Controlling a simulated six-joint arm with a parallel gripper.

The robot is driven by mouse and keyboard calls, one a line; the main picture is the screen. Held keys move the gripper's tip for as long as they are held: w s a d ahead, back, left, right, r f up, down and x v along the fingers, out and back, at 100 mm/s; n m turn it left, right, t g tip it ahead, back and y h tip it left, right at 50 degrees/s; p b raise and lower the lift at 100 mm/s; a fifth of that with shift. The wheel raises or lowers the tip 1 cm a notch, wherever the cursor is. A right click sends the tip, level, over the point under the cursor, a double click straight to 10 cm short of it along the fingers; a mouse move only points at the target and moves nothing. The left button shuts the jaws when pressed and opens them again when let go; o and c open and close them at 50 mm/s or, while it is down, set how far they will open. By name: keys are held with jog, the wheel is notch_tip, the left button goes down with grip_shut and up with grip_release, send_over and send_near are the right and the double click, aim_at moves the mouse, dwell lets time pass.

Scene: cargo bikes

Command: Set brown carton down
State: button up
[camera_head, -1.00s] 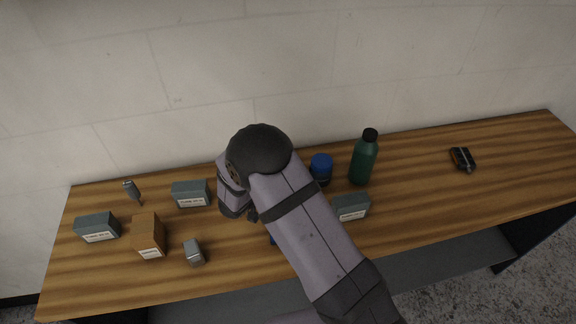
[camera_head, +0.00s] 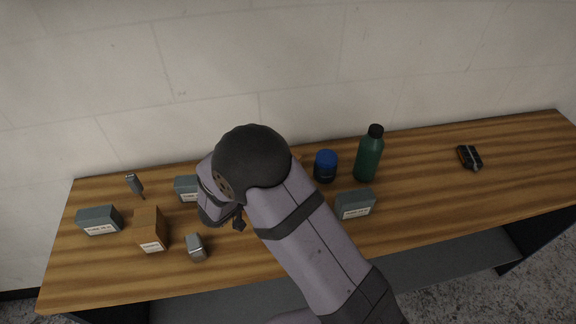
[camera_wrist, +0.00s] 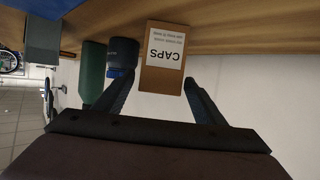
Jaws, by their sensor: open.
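A brown carton (camera_wrist: 162,62) with a white CAPS label stands on the table in the wrist view, which is upside down. My gripper (camera_wrist: 159,80) is open, its two fingers spread on either side of the carton's top end, with visible gaps to it. In the head view my arm hides nearly all of this carton; only a small brown patch shows beside the blue-lidded jar. My gripper's dark fingers (camera_head: 238,218) show partly below the wrist there. Another brown carton (camera_head: 149,231) stands at the table's left.
The blue-lidded jar (camera_head: 325,166) and green bottle (camera_head: 368,154) stand close to the labelled carton. Grey boxes (camera_head: 355,204) (camera_head: 99,220) and a small metal item (camera_head: 196,248) are on the wooden table (camera_head: 430,210). A dark object (camera_head: 469,157) lies far right; table between is clear.

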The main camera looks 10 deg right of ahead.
jog(key=v, duration=0.5)
jog(key=shift+b, duration=0.3)
